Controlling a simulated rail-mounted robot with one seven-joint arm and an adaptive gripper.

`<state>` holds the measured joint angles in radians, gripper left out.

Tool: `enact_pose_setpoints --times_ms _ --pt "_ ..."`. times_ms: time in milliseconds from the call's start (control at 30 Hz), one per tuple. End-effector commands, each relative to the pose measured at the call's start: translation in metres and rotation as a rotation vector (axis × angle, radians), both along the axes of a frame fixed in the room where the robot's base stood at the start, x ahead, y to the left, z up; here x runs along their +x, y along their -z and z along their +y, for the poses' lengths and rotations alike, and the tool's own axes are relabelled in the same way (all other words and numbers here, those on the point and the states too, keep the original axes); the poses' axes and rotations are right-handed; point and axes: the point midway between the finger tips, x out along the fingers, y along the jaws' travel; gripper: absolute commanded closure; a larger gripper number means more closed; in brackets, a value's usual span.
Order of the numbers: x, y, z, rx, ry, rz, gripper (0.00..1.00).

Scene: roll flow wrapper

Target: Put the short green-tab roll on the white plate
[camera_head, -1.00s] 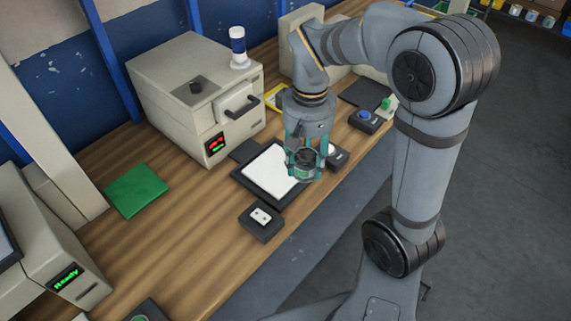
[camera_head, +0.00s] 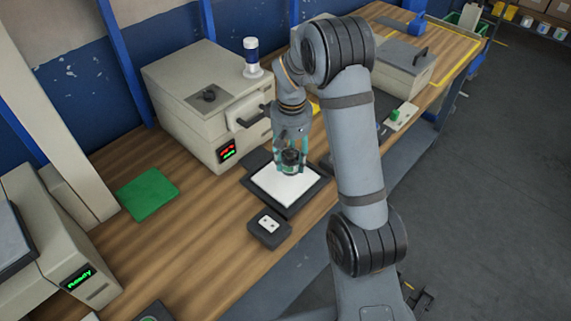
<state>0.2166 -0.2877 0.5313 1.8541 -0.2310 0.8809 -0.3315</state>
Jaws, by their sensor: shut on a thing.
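My gripper (camera_head: 291,158) is over the back right part of the white plate (camera_head: 283,187), a white square in a dark frame on the bench. Its teal fingers are shut on a short dark roll with some green (camera_head: 290,165). The roll is low over the white surface; I cannot tell if it touches. The fingers hide part of it, and I cannot make out its tab.
A beige machine (camera_head: 190,90) with a handle and red display stands behind the plate. A small dark block with a white top (camera_head: 268,228) lies in front of it. A green mat (camera_head: 147,194) lies left. Bare wood separates mat and plate.

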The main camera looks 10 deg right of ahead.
Motion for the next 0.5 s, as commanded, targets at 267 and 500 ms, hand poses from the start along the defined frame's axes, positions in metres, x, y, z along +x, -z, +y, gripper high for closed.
enact_pose_setpoints --times_ms 267,500 --pt "0.018 0.016 0.01 0.0 0.001 0.002 0.89" --pt "0.018 0.048 0.01 0.0 -0.001 0.002 0.89"
